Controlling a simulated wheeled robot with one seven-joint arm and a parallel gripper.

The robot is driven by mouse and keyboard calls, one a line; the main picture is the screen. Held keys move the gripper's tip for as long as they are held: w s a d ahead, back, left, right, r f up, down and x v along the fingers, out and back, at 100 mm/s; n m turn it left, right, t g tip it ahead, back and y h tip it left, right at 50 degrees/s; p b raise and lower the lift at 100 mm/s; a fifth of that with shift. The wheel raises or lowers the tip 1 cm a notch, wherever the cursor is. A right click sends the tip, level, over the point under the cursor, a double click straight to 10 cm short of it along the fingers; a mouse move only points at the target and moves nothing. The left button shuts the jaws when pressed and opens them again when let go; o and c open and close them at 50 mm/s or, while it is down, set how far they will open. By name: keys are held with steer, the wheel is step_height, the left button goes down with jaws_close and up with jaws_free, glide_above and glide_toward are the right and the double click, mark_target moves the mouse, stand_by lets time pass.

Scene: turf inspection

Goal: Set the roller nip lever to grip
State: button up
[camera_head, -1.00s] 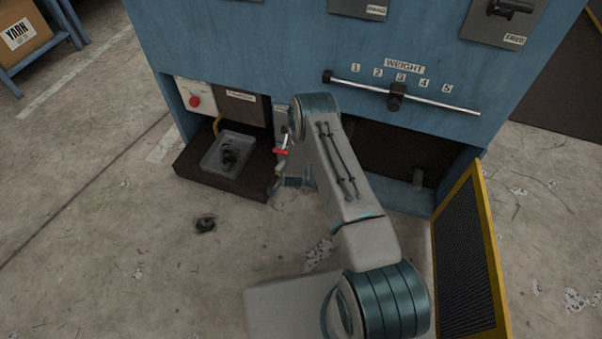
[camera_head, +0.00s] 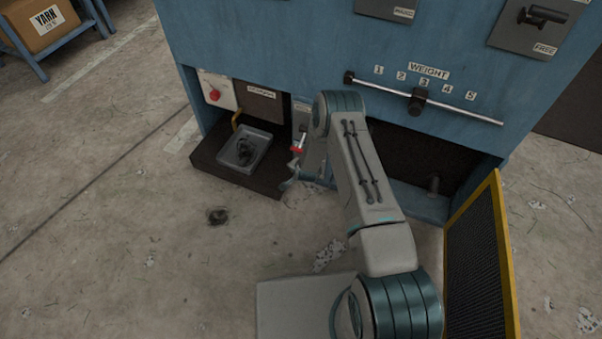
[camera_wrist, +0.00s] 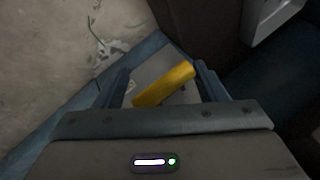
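A dark lever (camera_head: 540,16) on a grey plate marked FREE sits at the upper right of the blue machine in the head view. It lies roughly level. No label reading grip shows in the frame, so I cannot confirm that this is the nip lever. My gripper (camera_head: 289,184) is low in front of the machine, far below and left of that lever, partly hidden by my arm. In the wrist view my gripper (camera_wrist: 164,87) has its fingers apart. A yellow bar (camera_wrist: 166,84) shows between them; I cannot tell whether they touch it.
A weight bar (camera_head: 460,108) with a sliding block crosses the machine front. A grey tray (camera_head: 226,158) sits on a dark ledge at lower left. A red-handled part (camera_head: 298,149) is beside my arm. A yellow-framed mesh guard (camera_head: 503,235) stands out at right. The floor at left is mostly open.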

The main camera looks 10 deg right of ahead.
steer(key=p+v, duration=0.5)
steer(key=v, duration=0.8)
steer(key=shift+s+d+r, duration=0.15)
steer(key=shift+d+r, duration=0.2)
steer(key=shift+d, duration=0.05)
steer(key=shift+d, duration=0.1)
